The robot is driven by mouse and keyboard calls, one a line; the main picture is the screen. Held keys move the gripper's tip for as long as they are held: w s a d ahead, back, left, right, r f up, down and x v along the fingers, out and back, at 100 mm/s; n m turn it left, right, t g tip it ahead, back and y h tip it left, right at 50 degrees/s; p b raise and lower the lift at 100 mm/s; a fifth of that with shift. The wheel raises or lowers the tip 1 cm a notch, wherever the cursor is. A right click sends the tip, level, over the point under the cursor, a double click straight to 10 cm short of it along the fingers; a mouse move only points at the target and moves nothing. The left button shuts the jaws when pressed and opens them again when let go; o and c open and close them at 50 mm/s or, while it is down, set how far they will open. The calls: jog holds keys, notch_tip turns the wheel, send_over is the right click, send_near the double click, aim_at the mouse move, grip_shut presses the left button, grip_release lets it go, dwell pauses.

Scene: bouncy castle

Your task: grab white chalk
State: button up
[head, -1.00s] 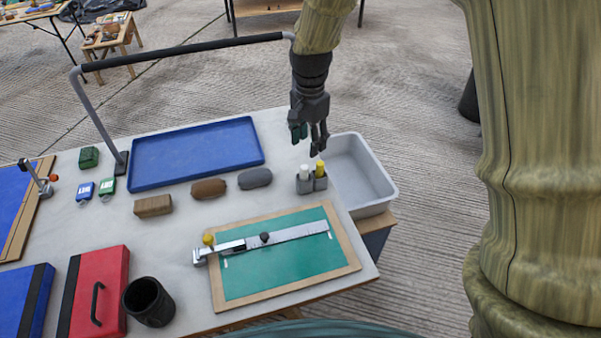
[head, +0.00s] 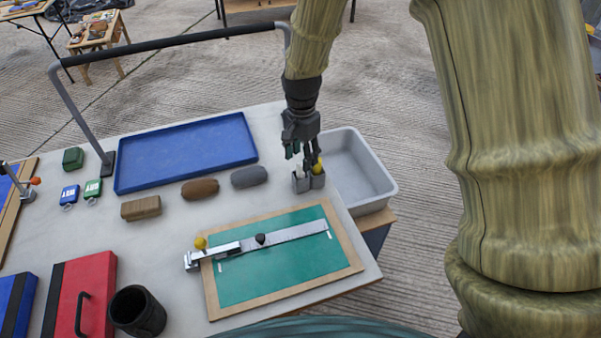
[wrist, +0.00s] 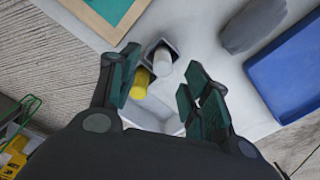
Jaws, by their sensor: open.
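The white chalk (wrist: 165,72) stands in a grey holder (head: 301,184) near the right end of the table. In the wrist view it shows between my open fingers, a little beyond the fingertips. In the head view my fingers hide most of it. The yellow chalk (head: 317,167) stands in the holder's other slot and also shows in the wrist view (wrist: 140,84), close to the left finger. My gripper (head: 304,156) points down over the holder, open and empty. It also fills the lower part of the wrist view (wrist: 162,92). I cannot tell whether a finger touches either chalk.
A grey bin (head: 382,205) stands just right of the holder. A grey eraser (head: 249,177), a brown one (head: 200,189) and a blue tray (head: 235,130) lie to the left. A green board (head: 270,280) with a metal ruler lies in front. A rail (head: 170,47) runs behind.

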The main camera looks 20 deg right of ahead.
aim_at(301, 163)
jog(key=shift+w+f+p, duration=0.15)
jog(key=shift+f+p, duration=0.5)
jog(key=shift+f, duration=2)
jog(key=shift+c, duration=0.2)
jog(key=c, duration=1)
